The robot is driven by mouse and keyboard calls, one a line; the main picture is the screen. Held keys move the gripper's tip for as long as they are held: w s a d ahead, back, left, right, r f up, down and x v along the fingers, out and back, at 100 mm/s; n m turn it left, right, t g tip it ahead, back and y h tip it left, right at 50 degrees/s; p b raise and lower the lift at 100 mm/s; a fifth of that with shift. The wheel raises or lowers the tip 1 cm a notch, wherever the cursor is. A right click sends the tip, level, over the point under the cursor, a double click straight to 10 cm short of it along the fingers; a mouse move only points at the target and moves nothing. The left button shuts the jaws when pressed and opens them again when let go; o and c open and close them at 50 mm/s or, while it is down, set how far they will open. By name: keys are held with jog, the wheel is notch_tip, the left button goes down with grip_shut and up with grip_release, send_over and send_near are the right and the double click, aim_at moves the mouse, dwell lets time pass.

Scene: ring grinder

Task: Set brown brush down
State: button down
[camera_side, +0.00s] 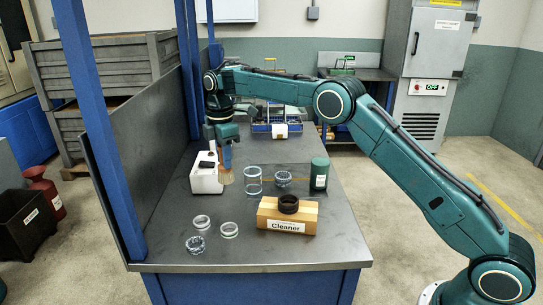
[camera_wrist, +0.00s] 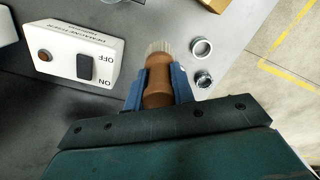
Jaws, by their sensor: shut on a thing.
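A brown brush (camera_wrist: 158,78) with pale bristles is held between the two blue fingers of my gripper (camera_wrist: 160,85) in the wrist view. My gripper (camera_side: 226,157) is shut on its handle. In the side view the brush (camera_side: 226,173) hangs bristles down beside the white switch box. I cannot tell from these views whether the bristles touch the table.
The white switch box (camera_side: 206,177) stands just left of the brush. Glass jar (camera_side: 253,181), green canister (camera_side: 319,174) and wooden Cleaner block (camera_side: 287,216) with a dark ring stand to the right. Several metal rings lie in front. A blue post (camera_side: 98,110) and panel border the left edge.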

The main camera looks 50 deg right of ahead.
jog(key=m, duration=0.1)
jog(key=s+d+m, duration=0.1)
jog(key=m, duration=0.2)
jog(key=shift+s+d+r, duration=0.2)
jog(key=shift+s+r, duration=0.15)
jog(key=s+d+m, duration=0.3)
jog(key=s+m, duration=0.2)
jog(key=m, duration=0.6)
jog(key=shift+s+r, duration=0.2)
jog(key=shift+r, duration=0.25)
jog(key=shift+s, duration=0.1)
jog(key=s+f+m, duration=0.2)
jog(key=s+m, duration=0.1)
jog(key=s, duration=0.5)
jog(key=shift+s+m, duration=0.15)
jog(key=shift+m, duration=0.25)
